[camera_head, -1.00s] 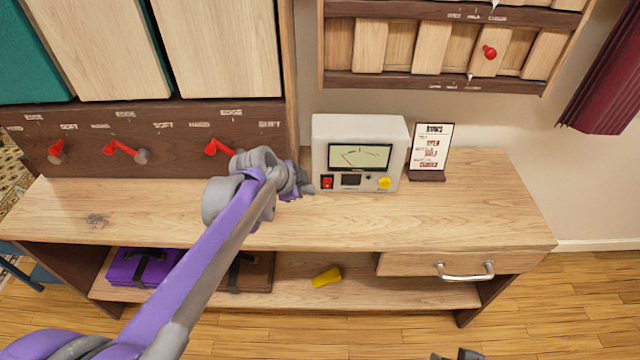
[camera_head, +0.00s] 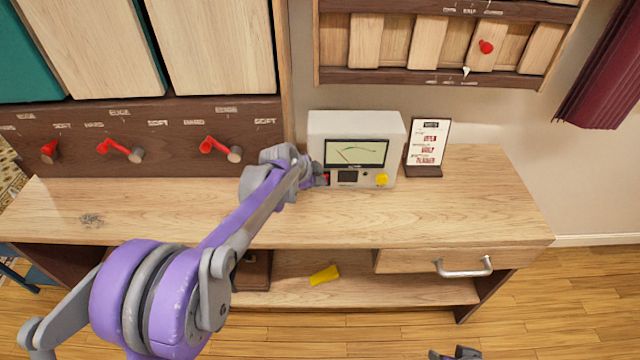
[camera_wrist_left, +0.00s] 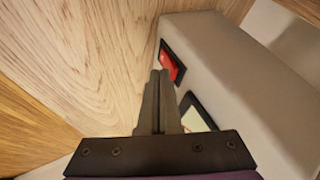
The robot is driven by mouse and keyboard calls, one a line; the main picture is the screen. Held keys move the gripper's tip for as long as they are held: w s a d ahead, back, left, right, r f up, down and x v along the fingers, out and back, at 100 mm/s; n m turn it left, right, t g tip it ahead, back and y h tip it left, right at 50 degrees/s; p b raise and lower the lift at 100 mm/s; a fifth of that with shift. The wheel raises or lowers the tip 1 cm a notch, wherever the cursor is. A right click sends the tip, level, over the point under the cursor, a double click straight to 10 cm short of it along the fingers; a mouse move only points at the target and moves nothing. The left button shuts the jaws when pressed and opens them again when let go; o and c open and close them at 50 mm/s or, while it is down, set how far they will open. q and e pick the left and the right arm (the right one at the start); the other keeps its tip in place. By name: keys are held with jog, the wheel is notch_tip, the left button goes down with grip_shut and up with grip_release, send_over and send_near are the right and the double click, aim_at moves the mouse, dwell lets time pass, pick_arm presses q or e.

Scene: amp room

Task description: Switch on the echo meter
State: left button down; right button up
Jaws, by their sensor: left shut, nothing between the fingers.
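The echo meter (camera_head: 354,150) is a cream box on the wooden counter, with a dial screen, a yellow knob (camera_head: 382,180) and a red switch (camera_head: 326,177) at its lower left front. My left gripper (camera_head: 322,175) is shut and empty, its fingertips at the red switch and partly covering it in the head view. In the left wrist view the shut fingers (camera_wrist_left: 160,75) point close to the red switch (camera_wrist_left: 171,66); whether they touch it I cannot tell. My right gripper (camera_head: 455,353) shows only as a small piece at the bottom edge, its jaws unclear.
A small sign (camera_head: 428,146) stands right of the meter. Red levers (camera_head: 216,147) sit on the dark panel at left. A yellow object (camera_head: 324,275) lies on the lower shelf. The counter (camera_head: 440,215) is clear at right front.

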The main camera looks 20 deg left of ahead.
pick_arm(q)
jog(key=shift+w+a+r, duration=0.1)
jog(key=shift+w+a, duration=0.05)
jog(key=shift+w, duration=0.15)
jog(key=shift+r, duration=0.1)
jog(key=shift+r+p, duration=0.75)
jog(key=shift+p, duration=0.05)
